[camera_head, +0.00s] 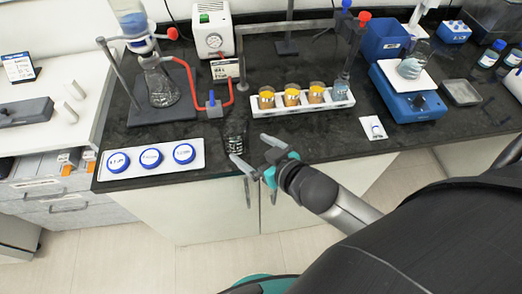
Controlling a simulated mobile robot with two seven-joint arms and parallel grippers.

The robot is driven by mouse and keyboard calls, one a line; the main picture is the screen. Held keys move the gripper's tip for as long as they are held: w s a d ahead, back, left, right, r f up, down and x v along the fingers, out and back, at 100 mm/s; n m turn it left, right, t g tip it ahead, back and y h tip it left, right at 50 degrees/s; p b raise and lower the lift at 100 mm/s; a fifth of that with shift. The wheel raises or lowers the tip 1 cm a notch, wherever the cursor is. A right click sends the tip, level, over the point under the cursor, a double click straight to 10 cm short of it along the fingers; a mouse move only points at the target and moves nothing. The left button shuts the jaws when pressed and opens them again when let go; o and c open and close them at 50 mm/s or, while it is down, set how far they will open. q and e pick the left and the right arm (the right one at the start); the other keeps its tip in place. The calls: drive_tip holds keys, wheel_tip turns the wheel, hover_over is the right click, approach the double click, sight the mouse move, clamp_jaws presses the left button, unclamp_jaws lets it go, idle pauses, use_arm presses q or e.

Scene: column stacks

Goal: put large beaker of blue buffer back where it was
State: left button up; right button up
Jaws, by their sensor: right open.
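A glass beaker (410,66) with pale blue contents stands on the white top of the blue stirrer (411,103) at the right; it looks like the blue buffer beaker. A clear glass vessel (235,144) with white markings stands near the front edge of the dark bench; I cannot make out any blue in it. A smaller vessel with blue contents (340,91) sits at the right end of the white rack (302,108). My left gripper is not in view.
A white tray (151,170) with several blue-lidded items lies front left. A filter stand with a flask (160,86) and red tubing is behind it. A white card (372,128) lies right of the rack. The dark bench (330,140) is bare in front of the rack.

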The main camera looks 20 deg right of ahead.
drive_tip(key=shift+v, duration=1.6)
